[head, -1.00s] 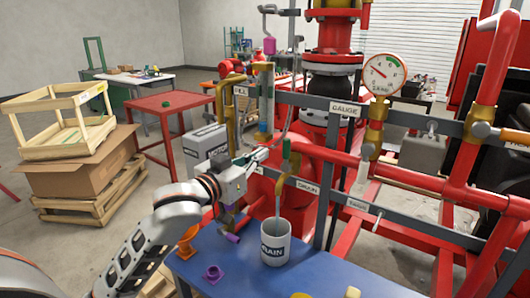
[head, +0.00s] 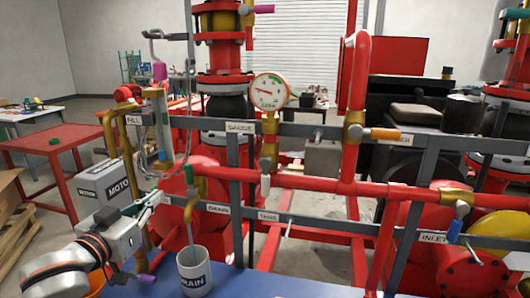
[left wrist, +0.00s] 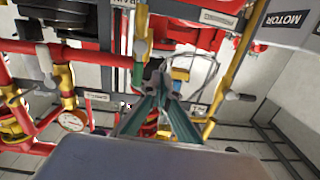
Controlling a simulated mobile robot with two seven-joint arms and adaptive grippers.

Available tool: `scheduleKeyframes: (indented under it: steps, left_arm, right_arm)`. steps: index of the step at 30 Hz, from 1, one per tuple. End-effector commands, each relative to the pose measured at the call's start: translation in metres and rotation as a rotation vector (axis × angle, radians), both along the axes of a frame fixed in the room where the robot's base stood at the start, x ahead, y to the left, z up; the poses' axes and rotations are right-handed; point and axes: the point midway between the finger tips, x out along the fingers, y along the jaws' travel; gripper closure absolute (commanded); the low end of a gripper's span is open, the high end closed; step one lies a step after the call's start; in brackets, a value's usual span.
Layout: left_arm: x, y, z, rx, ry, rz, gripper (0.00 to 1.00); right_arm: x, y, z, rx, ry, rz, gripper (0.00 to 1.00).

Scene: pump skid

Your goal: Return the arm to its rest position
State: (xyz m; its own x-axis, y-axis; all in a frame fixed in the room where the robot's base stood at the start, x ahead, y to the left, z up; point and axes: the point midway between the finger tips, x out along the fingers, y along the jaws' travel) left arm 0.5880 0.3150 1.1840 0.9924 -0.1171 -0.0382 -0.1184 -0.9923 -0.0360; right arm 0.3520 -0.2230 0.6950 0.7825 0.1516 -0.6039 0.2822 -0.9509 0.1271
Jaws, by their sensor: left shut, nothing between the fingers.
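My left gripper (head: 155,198) comes in from the left in the head view, its thin fingers pointing right, close to the drain pipe with the green handle (head: 189,174). Its fingers are shut with nothing between them. In the left wrist view the gripper (left wrist: 160,75) reaches toward the skid's pipes, and I cannot tell whether it touches any. My right gripper shows in neither view.
The white drain cup (head: 194,272) stands on the blue table (head: 240,284) below the drain spout. Red pipes and grey rails with a gauge (head: 269,91) fill the middle. A red table (head: 50,145) and a motor box (head: 108,186) stand left.

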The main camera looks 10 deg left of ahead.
Motion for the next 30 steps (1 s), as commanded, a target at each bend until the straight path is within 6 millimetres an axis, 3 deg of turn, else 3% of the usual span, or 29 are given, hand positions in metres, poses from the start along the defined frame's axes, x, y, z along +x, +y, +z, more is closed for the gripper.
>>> scheduleKeyframes:
  steps: [5,9,12,18,26,27,30]
  left_arm:
    - [-0.028,0.007,-0.098,0.184,0.185,0.077,1.0]
    - [-0.075,0.019,-0.182,0.39,0.38,0.128,1.0]
    - [-0.111,0.027,-0.227,0.522,0.509,0.142,1.0]
    - [-0.172,0.038,-0.281,0.705,0.701,0.137,1.0]
    - [-0.242,0.048,-0.323,0.879,0.905,0.101,1.0]
    - [-0.248,0.048,-0.328,0.893,0.923,0.092,1.0]
    - [-0.237,0.034,-0.345,0.842,0.882,0.061,1.0]
  right_arm:
    - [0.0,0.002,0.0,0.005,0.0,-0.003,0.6]
    - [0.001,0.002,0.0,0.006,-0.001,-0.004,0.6]
    - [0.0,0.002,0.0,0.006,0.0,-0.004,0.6]
    - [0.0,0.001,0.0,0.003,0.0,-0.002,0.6]
    - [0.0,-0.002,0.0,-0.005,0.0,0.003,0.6]
    - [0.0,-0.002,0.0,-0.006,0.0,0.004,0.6]
    - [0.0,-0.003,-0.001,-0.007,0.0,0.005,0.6]
